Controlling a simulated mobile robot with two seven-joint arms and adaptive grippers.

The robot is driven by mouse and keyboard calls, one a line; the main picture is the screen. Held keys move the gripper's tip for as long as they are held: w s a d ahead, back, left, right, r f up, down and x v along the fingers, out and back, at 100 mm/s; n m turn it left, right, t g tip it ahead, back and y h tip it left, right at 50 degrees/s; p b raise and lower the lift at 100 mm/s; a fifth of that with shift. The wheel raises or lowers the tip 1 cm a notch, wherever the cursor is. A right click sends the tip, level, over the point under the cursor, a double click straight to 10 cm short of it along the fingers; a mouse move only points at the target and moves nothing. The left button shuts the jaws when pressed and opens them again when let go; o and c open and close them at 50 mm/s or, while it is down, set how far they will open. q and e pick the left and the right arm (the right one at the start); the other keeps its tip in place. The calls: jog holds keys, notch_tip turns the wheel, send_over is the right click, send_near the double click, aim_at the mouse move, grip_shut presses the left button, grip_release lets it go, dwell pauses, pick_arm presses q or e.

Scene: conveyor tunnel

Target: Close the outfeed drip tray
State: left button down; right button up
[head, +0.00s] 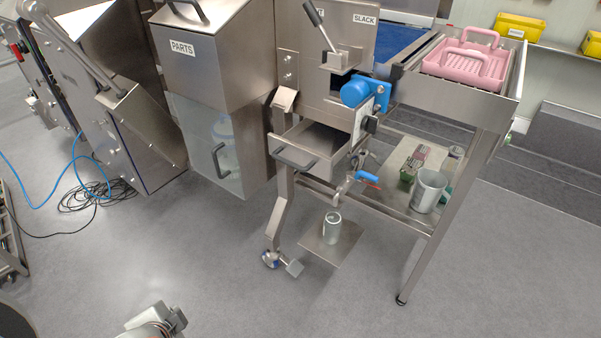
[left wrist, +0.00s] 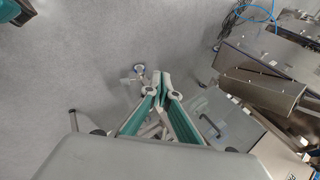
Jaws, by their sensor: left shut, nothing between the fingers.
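The outfeed drip tray (head: 322,148) is a shallow steel drawer under the outfeed end of the machine in the head view. It is pulled out toward the front, with its inside showing and a dark bar handle (head: 296,160) on its front. My left gripper (left wrist: 161,78) is shut and empty in the left wrist view, its green-sided fingers together over grey floor. In the head view, a grey part of my left arm shows at the bottom edge, well apart from the tray. I cannot make out the tray in the left wrist view. My right gripper is not in view.
A parts cabinet (head: 203,70) with a clear lower door stands left of the tray. A blue-handled valve (head: 367,178) is beside the tray, and a can (head: 331,227) stands on a plate below. A pink basket (head: 464,62) sits on the outfeed.

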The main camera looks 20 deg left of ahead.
pick_arm(q)
jog(key=w+r+m+t, duration=0.1)
jog(key=w+m+t, duration=0.3)
jog(key=w, duration=0.5)
jog(key=m+t+h, duration=0.7)
jog(key=m+h, duration=0.4)
jog(key=m, duration=1.8)
send_near(321, 169)
jog(key=b+x, duration=0.1)
jog(key=x, duration=0.5)
jog(key=shift+w+d, duration=0.2)
jog(key=shift+w, duration=0.1)
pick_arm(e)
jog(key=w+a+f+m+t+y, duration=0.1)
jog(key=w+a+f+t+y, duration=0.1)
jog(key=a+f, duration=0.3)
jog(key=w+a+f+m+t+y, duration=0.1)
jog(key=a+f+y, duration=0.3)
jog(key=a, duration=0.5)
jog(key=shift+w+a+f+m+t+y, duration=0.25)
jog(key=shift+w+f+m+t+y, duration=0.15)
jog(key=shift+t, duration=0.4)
